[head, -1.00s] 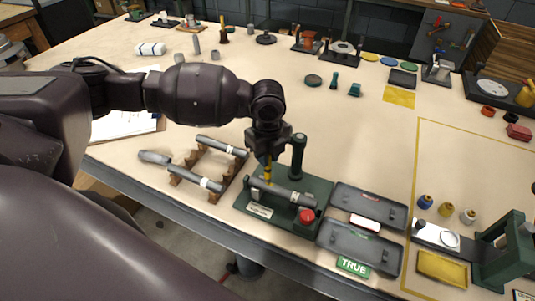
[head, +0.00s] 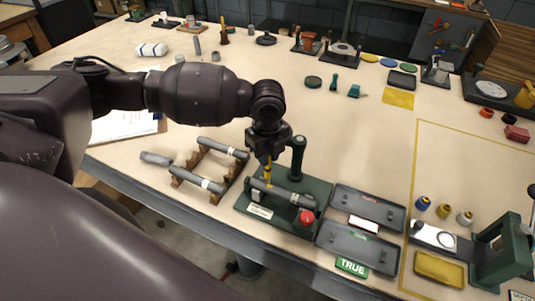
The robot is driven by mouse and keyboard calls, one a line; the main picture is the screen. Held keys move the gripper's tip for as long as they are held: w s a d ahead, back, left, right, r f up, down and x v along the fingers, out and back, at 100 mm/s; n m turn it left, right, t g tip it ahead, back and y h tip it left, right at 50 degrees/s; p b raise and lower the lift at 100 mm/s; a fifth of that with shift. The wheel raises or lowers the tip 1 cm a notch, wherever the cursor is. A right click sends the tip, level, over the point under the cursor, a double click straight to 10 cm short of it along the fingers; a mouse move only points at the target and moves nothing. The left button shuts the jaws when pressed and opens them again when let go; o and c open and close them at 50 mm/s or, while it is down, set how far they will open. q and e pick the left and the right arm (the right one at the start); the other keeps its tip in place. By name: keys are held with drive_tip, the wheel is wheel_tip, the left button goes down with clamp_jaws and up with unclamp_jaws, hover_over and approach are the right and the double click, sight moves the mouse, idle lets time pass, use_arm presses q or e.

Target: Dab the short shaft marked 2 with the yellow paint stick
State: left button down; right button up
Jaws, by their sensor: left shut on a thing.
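My left gripper (head: 267,152) is shut on the yellow paint stick (head: 268,172), which points down over the green fixture (head: 262,213). A grey shaft (head: 290,196) with a pale band lies across this fixture. The stick's lower end is at or just above the left part of this shaft; I cannot tell whether they touch. Two longer-looking grey shafts with white bands, one at the back (head: 222,148) and one in front (head: 200,181), lie on a brown rack. Another grey piece (head: 156,158) lies left of the rack. The marks are too small to read. My right gripper is out of view.
The fixture has a red button (head: 306,216) and a dark upright post (head: 297,157) close to my gripper. Two grey trays, one behind (head: 345,198) and one in front (head: 330,240), stand to its right, with a green TRUE sign (head: 351,267). The table's middle is clear.

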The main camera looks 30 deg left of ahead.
use_arm(q)
drive_tip(key=shift+r+p, duration=0.9)
drive_tip(key=shift+r, duration=0.15)
drive_tip(key=shift+w+r+p, duration=0.1)
drive_tip(key=shift+r+p, duration=0.25)
drive_tip(key=shift+r, duration=0.25)
drive_tip(key=shift+r+p, duration=0.45)
drive_tip(key=shift+r, duration=0.3)
